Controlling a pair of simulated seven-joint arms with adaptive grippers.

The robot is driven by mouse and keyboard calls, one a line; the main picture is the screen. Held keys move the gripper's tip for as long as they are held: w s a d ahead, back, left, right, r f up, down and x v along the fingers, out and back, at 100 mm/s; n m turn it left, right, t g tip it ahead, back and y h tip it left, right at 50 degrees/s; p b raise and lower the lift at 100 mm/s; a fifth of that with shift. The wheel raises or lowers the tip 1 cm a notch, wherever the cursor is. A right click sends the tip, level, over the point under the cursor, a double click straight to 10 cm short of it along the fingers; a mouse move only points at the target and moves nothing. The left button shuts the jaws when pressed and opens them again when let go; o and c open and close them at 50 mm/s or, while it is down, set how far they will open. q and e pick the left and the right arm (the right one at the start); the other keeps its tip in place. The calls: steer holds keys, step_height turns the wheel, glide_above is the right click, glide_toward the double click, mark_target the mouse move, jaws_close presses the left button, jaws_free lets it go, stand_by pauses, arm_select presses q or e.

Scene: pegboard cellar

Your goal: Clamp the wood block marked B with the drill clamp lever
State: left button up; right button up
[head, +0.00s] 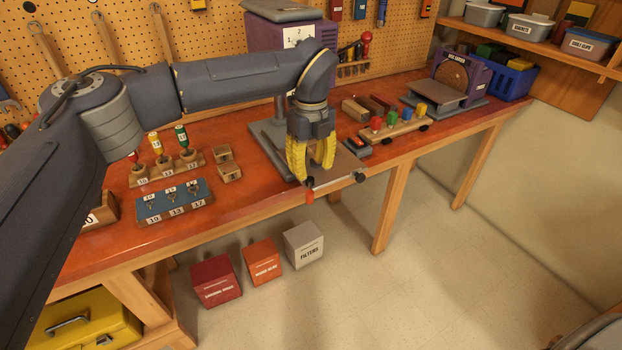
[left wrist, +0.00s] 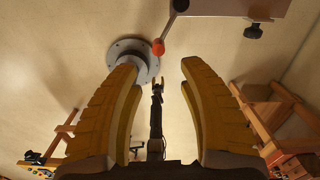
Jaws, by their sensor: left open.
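My left gripper (head: 312,160) points down at the front of the drill press (head: 290,38), over its table. Its yellow fingers are open with nothing between them in the left wrist view (left wrist: 160,95). The clamp lever (head: 309,194) has a red-orange handle, which hangs at the table's front edge just below my fingertips. The handle also shows in the left wrist view (left wrist: 158,47), ahead of the fingertips. The drill table (head: 349,167) is partly hidden by my gripper. I cannot make out a block marked B.
Two small wooden pieces (head: 229,171) sit left of the drill press. A blue key tray (head: 174,200) and a screwdriver rack (head: 166,168) stand further left. A wooden rack with coloured pegs (head: 394,127) and a sander (head: 455,80) are to the right. Open floor lies in front.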

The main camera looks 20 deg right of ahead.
arm_select(q)
steer(key=shift+r, duration=1.25)
